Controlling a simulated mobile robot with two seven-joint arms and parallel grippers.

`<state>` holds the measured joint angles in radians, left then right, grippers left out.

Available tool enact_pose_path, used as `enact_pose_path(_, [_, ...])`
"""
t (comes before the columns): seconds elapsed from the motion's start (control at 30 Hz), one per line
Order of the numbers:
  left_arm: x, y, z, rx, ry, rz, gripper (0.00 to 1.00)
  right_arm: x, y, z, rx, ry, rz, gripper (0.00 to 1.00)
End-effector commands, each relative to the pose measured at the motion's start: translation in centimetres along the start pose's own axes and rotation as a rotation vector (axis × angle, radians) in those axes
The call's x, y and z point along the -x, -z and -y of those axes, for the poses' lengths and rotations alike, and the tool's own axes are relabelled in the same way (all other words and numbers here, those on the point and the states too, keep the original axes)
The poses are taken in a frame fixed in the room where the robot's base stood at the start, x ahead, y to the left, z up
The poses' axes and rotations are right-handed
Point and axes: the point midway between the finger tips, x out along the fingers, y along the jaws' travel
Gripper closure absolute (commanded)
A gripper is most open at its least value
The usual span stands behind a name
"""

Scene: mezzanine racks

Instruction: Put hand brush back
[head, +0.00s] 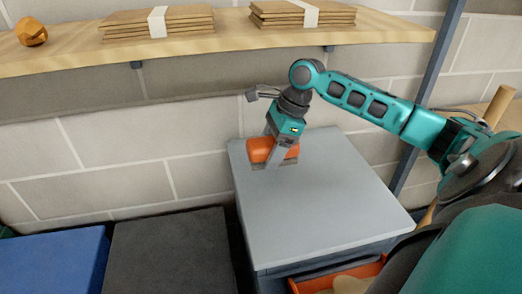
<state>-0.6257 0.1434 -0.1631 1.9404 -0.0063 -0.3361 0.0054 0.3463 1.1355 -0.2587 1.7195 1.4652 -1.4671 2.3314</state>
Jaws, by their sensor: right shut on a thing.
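An orange object with a dark grey edge along its underside, which looks like the hand brush (259,148), is at the back left of the grey cabinet top (310,205). My right gripper (273,151) points down and is shut on it, with a finger in front of its near side. The object is at or very near the cabinet top; I cannot tell whether it touches. The gripper hides part of it. My left gripper is not in view.
A wooden shelf (235,38) above holds a copper-coloured faceted lump (31,31) and banded cardboard stacks (158,21). A blue box (52,262) and a black box (170,255) stand left of the cabinet. An orange drawer (305,285) shows below. Most of the cabinet top is clear.

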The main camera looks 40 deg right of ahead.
Motion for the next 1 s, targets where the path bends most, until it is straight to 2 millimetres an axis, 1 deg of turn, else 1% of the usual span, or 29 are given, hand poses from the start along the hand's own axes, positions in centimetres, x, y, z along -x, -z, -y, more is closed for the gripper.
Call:
enact_pose_path(0.03, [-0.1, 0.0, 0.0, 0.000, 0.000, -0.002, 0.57, 0.1, -0.2, 1.0, -0.002, 0.002, 0.006, 0.62])
enact_pose_path(0.1, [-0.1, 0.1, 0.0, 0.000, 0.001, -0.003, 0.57, 0.1, -0.1, 2.3, -0.003, 0.005, 0.006, 0.62])
enact_pose_path(0.3, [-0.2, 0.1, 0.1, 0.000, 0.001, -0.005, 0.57, 0.1, -0.2, 5.7, -0.002, 0.002, 0.006, 0.62])
enact_pose_path(0.4, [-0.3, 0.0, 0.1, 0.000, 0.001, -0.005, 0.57, 0.0, -0.1, 7.3, -0.001, 0.002, 0.004, 0.62])
enact_pose_path(0.53, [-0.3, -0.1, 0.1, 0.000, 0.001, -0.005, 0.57, 0.1, -0.2, 8.8, 0.000, 0.001, 0.003, 0.62])
enact_pose_path(0.6, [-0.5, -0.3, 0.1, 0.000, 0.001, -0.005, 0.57, -1.2, 0.5, 8.6, 0.000, -0.004, -0.002, 0.62])
enact_pose_path(0.77, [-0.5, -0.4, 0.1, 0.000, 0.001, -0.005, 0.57, -2.1, 0.9, 8.6, 0.001, -0.001, -0.001, 0.62])
enact_pose_path(0.87, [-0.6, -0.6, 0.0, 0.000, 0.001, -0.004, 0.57, -2.9, 1.2, 8.6, 0.000, -0.002, -0.001, 0.62])
enact_pose_path(1.0, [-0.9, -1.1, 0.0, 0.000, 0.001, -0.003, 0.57, -5.2, 2.1, 8.6, -0.001, -0.003, -0.001, 0.62])
